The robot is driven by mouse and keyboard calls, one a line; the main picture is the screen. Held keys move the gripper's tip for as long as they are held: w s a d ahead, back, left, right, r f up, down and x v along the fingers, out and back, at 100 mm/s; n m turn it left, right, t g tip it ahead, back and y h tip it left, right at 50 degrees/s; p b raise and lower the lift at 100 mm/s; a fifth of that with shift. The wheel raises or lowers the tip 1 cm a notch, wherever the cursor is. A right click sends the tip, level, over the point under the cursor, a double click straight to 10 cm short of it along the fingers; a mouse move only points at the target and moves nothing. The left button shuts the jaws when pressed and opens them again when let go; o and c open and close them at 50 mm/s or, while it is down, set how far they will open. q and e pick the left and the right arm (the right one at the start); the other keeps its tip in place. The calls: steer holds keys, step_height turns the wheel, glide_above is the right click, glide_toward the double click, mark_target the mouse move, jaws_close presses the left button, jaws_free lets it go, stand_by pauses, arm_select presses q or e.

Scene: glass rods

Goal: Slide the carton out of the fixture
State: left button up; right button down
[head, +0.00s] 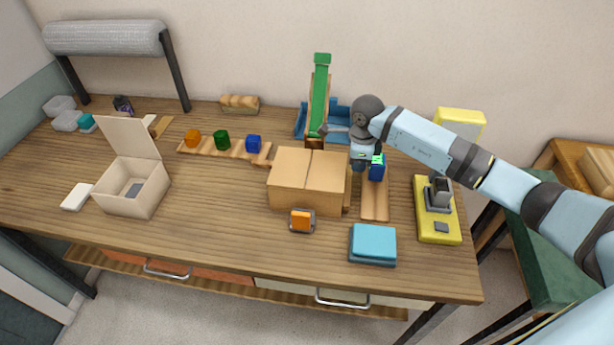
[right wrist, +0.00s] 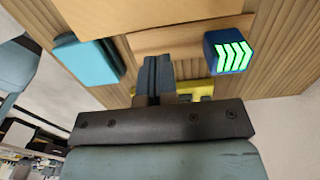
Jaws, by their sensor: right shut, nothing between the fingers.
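The closed brown carton (head: 308,180) stands on the middle of the table. A narrow wooden edge shows along its right side; I cannot tell how any fixture holds it. The carton's tan cardboard also seems to fill the top of the right wrist view (right wrist: 150,12). My right gripper (head: 362,188) points down just right of the carton, above a wooden board (head: 375,205). Its dark fingers (right wrist: 157,72) are together with nothing between them. I cannot tell whether they touch the carton. My left gripper is not in view.
A blue block with green chevrons (head: 376,170) is beside my right gripper. A teal block (head: 372,243), an orange piece on a small tray (head: 301,221) and a yellow stand (head: 438,215) are nearby. A green ramp (head: 319,95) stands behind.

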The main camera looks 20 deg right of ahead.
mark_target(320, 170)
steer(key=shift+f+b, duration=2.6)
steer(key=shift+f, duration=1)
steer(key=shift+a, duration=0.1)
steer(key=shift+w+a+b, duration=0.3)
steer(key=shift+w+a, duration=0.2)
steer(key=shift+a, duration=0.3)
steer(key=shift+w+a+b, duration=0.25)
steer(key=shift+w+a, duration=0.25)
steer(key=shift+a, duration=0.3)
steer(key=shift+w+a, duration=0.45)
steer(key=shift+a, duration=0.25)
steer(key=shift+w+a+b, duration=0.55)
steer(key=shift+w+a, duration=0.15)
steer(key=shift+a, duration=0.45)
steer(key=shift+w+a+b, duration=0.55)
steer(key=shift+w+a, duration=0.15)
steer(key=shift+a, duration=0.4)
steer(key=shift+w+a+b, duration=0.55)
steer(key=shift+w+a, duration=0.15)
steer(key=shift+a, duration=0.45)
steer(key=shift+s+d, duration=0.2)
steer(key=shift+d, duration=0.2)
steer(key=shift+s+d+p, duration=0.2)
steer(key=shift+s+d, duration=0.2)
steer(key=shift+d, duration=0.2)
steer(key=shift+s+d+p, duration=0.15)
steer(key=shift+s+d, duration=0.2)
steer(key=shift+d, duration=0.2)
